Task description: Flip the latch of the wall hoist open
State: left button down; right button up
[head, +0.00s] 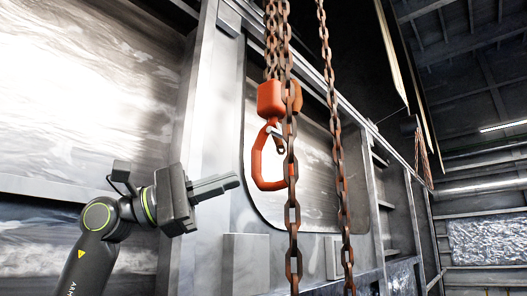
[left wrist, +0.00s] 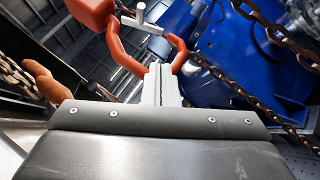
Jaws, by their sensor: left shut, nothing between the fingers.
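The wall hoist's orange hook (head: 256,160) hangs below an orange block (head: 271,98) on rusty chain. Its small grey latch (head: 274,131) sits at the upper part of the hook's opening; a chain partly hides that side. In the left wrist view the hook (left wrist: 125,50) and the grey latch (left wrist: 143,24) are close ahead. The latch, with a short pin on it, reaches across toward the hook's other arm. My left gripper (head: 236,181) is shut and empty, left of the hook in the head view. Its fingertips (left wrist: 162,70) appear just below the hook's opening in the wrist view. Contact cannot be told.
Rusty chains (head: 292,215) hang in front of the hook, and another chain (head: 338,160) hangs to its right. A grey metal wall frame (head: 210,120) stands behind. A large blue machine (left wrist: 225,60) shows in the wrist view.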

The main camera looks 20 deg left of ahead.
pick_arm(q)
jog(key=shift+m+t+y, duration=0.6)
jog(key=shift+y, duration=0.3)
jog(key=s+a+r, duration=0.2)
jog(key=r, duration=0.1)
jog(key=shift+s, duration=0.35)
jog(key=shift+w+r, duration=0.1)
jog(key=p, duration=0.5)
send_near(288, 146)
jog(key=w+a+x, duration=0.1)
jog(key=x, duration=0.5)
jog(key=shift+d+r, duration=0.2)
jog(key=shift+d, duration=0.05)
